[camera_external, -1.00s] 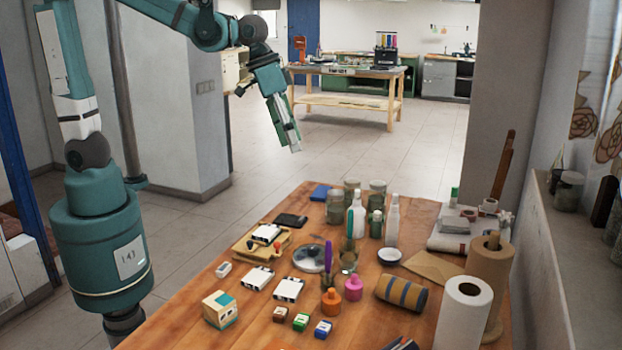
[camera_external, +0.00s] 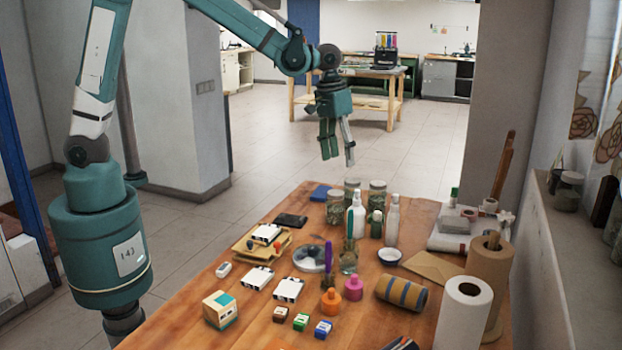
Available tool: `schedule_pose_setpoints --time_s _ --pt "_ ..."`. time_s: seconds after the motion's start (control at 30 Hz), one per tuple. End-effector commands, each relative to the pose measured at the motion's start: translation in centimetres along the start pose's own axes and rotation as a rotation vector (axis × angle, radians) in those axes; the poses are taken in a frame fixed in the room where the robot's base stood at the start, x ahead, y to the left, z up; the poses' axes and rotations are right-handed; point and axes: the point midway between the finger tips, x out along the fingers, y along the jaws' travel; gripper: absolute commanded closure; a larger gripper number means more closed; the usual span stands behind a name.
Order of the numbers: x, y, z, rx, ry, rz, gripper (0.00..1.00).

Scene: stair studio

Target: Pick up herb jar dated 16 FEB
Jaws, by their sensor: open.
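Several glass jars with greenish contents stand at the far end of the wooden table. One jar (camera_external: 335,207) is at the left, another jar (camera_external: 377,195) is at the right, and a third jar (camera_external: 352,188) is behind and between them. No date can be read on any of them at this size, so I cannot tell which is dated 16 FEB. My gripper (camera_external: 339,162) is open and empty, pointing down in the air above the jars or beyond them, apart from them.
Paper rolls (camera_external: 462,315) stand at the right edge. The table's left front (camera_external: 180,335) is clear.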

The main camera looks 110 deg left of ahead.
Motion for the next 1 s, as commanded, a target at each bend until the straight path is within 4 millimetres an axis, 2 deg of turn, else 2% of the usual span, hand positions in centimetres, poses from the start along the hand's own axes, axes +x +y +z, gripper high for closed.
schedule_pose_setpoints --time_s 0.03,0.2,0.6,0.8,1.0 --pt "0.7 -0.5 -1.0 -0.018 -0.006 -0.004 0.43" --pt "3.1 -2.0 -3.3 -0.073 -0.030 -0.020 0.43" --pt "8.7 -6.0 -8.1 -0.194 -0.082 -0.053 0.43" --pt "11.1 -7.8 -9.6 -0.242 -0.103 -0.066 0.43" --pt "12.3 -8.7 -10.3 -0.265 -0.113 -0.073 0.43"
